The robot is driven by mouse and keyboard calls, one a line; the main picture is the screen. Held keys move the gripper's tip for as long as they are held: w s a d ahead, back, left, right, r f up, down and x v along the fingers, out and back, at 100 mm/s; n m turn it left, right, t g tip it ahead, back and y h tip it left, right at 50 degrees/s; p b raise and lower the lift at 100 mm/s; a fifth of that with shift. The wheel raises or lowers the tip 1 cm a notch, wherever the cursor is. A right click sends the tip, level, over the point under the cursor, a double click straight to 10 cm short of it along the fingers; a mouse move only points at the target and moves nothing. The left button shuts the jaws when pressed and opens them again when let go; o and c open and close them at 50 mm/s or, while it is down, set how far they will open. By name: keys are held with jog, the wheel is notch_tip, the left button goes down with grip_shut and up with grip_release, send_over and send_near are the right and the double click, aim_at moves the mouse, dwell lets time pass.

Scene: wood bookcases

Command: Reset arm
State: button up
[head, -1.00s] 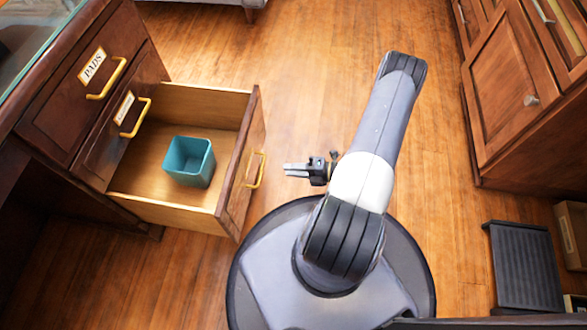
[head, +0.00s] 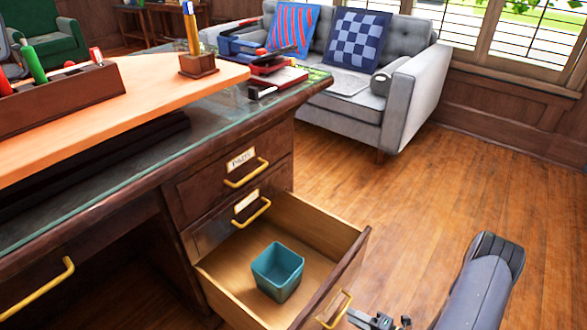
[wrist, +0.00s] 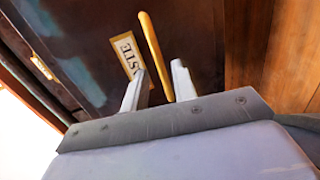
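My gripper (head: 358,318) is at the bottom edge of the head view, just right of the pulled-out drawer's yellow handle (head: 334,310). In the wrist view my gripper (wrist: 158,70) has its two fingers apart with nothing held. The yellow handle (wrist: 154,55) shows beyond and between the fingertips, beside a partly hidden label ending in "STE" (wrist: 128,56). My arm rises at the lower right of the head view. The open drawer (head: 318,226) holds a teal square bin (head: 277,272).
The desk (head: 220,123) fills the left, with a closed drawer labelled "PADS" (head: 241,158) above the open one. A grey sofa (head: 403,92) stands at the back. Wood floor (head: 420,190) is clear between the drawer and sofa.

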aim_at(343, 310)
jog(key=shift+b+x, duration=0.55)
jog(key=shift+x, duration=1.8)
